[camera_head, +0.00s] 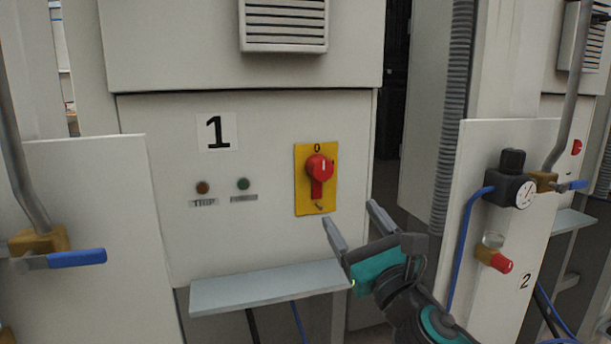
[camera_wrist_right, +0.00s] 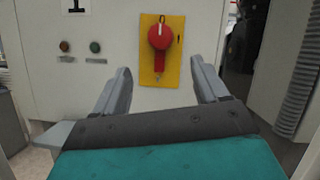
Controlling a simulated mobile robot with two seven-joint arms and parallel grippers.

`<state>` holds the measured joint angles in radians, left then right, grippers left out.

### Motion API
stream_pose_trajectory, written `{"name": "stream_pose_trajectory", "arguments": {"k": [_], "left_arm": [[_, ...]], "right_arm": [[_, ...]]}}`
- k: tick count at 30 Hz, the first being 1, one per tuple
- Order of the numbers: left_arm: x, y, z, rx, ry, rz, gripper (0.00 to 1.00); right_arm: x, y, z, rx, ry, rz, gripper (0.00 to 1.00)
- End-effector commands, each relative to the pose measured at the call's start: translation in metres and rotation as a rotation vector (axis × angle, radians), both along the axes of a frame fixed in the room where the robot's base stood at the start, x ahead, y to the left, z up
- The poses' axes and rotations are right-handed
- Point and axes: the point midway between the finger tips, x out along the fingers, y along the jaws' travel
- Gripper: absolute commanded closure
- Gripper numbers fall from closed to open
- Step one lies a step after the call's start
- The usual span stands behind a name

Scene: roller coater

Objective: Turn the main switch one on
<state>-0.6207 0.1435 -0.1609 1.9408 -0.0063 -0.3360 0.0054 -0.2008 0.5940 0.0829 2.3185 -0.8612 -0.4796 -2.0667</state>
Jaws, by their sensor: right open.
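The main switch one is a red rotary handle (camera_head: 319,168) on a yellow plate (camera_head: 301,195), mounted on the cabinet panel marked "1". Its grip hangs down and its white mark points up at the "0". In the right wrist view the red handle (camera_wrist_right: 160,37) and yellow plate (camera_wrist_right: 172,70) show ahead, between and beyond the fingers. My right gripper (camera_head: 352,214) is open and empty, below and to the right of the switch, apart from it. The right wrist view shows its two fingers (camera_wrist_right: 162,88) spread wide. My left gripper is not in view.
A grey shelf (camera_head: 262,290) juts out below the switch panel. A brown-red lamp (camera_head: 202,188) and a green lamp (camera_head: 243,184) sit left of the switch. A blue-handled valve (camera_head: 77,257) stands at left; a gauge (camera_head: 524,194) is on the right panel.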

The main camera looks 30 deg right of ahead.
Motion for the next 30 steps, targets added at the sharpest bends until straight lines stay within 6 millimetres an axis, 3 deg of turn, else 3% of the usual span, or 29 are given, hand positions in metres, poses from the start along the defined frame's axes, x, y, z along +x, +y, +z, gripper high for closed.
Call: {"name": "stream_pose_trajectory", "arguments": {"k": [21, 30], "left_arm": [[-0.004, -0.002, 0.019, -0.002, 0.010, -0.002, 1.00], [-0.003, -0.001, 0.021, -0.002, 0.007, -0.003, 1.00]], "right_arm": [[0.097, -0.014, 0.040, 0.006, 0.002, 0.002, 0.27], [0.115, -0.016, 0.046, 0.006, 0.003, 0.002, 0.27]]}}
